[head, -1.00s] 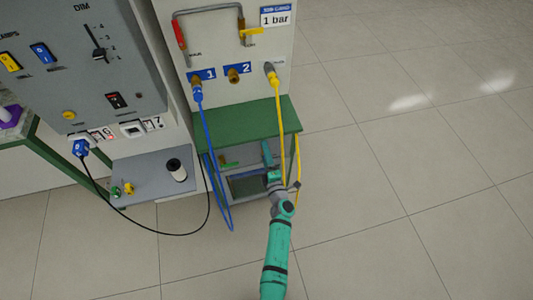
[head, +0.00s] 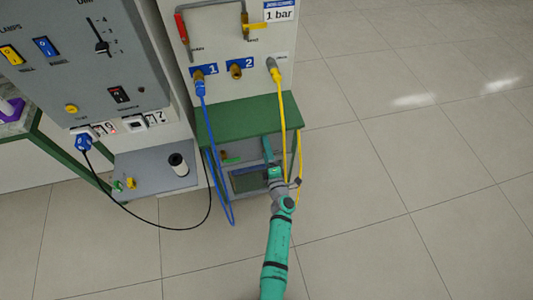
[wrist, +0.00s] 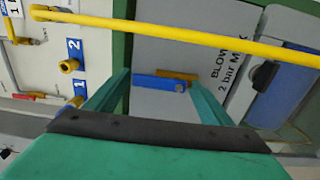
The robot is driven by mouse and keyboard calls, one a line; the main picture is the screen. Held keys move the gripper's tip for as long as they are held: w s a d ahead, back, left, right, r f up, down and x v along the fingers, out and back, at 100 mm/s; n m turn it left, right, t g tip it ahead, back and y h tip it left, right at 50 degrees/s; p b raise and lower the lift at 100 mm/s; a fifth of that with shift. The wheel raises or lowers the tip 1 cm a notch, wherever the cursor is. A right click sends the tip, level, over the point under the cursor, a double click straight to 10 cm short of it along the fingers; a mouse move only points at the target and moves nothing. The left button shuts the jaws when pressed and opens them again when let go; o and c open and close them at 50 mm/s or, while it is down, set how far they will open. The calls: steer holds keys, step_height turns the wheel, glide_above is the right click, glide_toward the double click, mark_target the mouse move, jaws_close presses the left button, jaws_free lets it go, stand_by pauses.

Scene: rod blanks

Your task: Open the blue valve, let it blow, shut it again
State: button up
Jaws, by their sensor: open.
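In the wrist view the blue valve's lever (wrist: 154,83) lies level across a grey panel, with a brass-coloured part (wrist: 180,75) at its right end. Black lettering on the panel reads partly "BLOW" and "2 bar". My gripper (wrist: 158,78) is open, its teal fingers pointing at the panel. In the picture the lever lies between the fingertips; whether they touch it I cannot tell. In the head view my gripper (head: 269,156) is in front of the opening under the green bench top (head: 250,117). I cannot make out the blue lever there.
A yellow hose (head: 280,105) hangs beside my gripper and crosses the wrist view (wrist: 200,37). A blue hose (head: 211,150) loops down to its left. A black cable (head: 130,214) hangs further left. The tiled floor (head: 400,170) at right is clear.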

steer(key=shift+w+d+r, duration=0.1)
steer(key=shift+d, duration=0.1)
steer(key=m, duration=0.2)
steer(key=d+m, duration=0.1)
steer(key=m, duration=0.1)
steer(key=d+m, duration=0.1)
steer(key=m, duration=0.2)
steer(key=shift+w+d, duration=0.1)
steer(key=shift+w, duration=0.25)
steer(key=m, duration=0.2)
steer(key=f+m, duration=0.1)
steer(key=m, duration=0.2)
steer(key=f+m, duration=0.1)
steer(key=m, duration=0.1)
steer(key=shift+d+m, duration=0.15)
steer(key=shift+m, duration=0.25)
steer(key=m, duration=0.3)
glide_toward(271, 143)
steer(key=v, duration=0.5)
steer(key=s+a+r+m+h, duration=0.1)
steer(key=s+r, duration=0.1)
steer(key=s, duration=0.5)
steer(key=s+a+r+m+h, duration=0.1)
steer(key=s+r+h, duration=0.1)
steer(key=s, duration=0.5)
steer(key=s+a+r+m+t+h, duration=0.1)
steer(key=s+r, duration=0.2)
steer(key=s, duration=0.4)
steer(key=shift+r, duration=0.25)
